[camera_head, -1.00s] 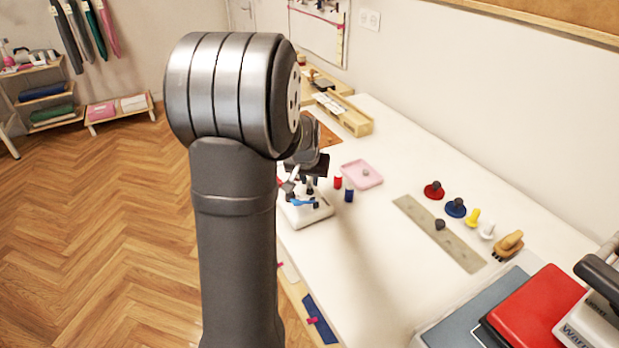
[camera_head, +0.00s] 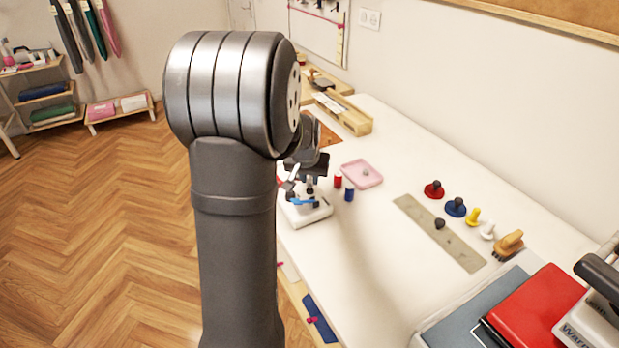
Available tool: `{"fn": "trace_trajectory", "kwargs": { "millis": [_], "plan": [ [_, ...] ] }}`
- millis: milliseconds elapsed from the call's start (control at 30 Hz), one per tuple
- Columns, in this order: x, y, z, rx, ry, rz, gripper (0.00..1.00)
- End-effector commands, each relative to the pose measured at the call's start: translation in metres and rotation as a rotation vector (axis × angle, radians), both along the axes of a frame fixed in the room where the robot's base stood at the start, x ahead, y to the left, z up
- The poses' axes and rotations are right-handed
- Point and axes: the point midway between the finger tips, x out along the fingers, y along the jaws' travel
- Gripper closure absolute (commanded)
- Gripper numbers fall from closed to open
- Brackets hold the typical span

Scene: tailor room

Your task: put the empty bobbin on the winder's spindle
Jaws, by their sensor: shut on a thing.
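The winder (camera_head: 312,215) has a white base and stands at the table's left edge, with a blue part low on it and a dark upright part above. My gripper (camera_head: 309,180) is just above the winder, half hidden behind my own arm. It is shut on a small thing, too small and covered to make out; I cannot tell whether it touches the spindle. I cannot clearly pick out the empty bobbin or the spindle tip.
Red (camera_head: 338,181) and blue (camera_head: 349,194) spools stand close to the winder's right. A pink tray (camera_head: 350,168) holding a small grey thing is behind them. A grey-green strip (camera_head: 464,255) and several coloured knobs lie farther right. The table's middle front is clear.

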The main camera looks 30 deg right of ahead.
Motion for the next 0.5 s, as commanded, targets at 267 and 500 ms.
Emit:
{"fn": "trace_trajectory", "kwargs": {
  "millis": [267,500],
  "plan": [
    [0.0,0.0,0.009,-0.001,-0.002,0.0,1.0],
    [0.0,0.0,0.015,-0.001,-0.001,0.0,1.0]
  ]
}}
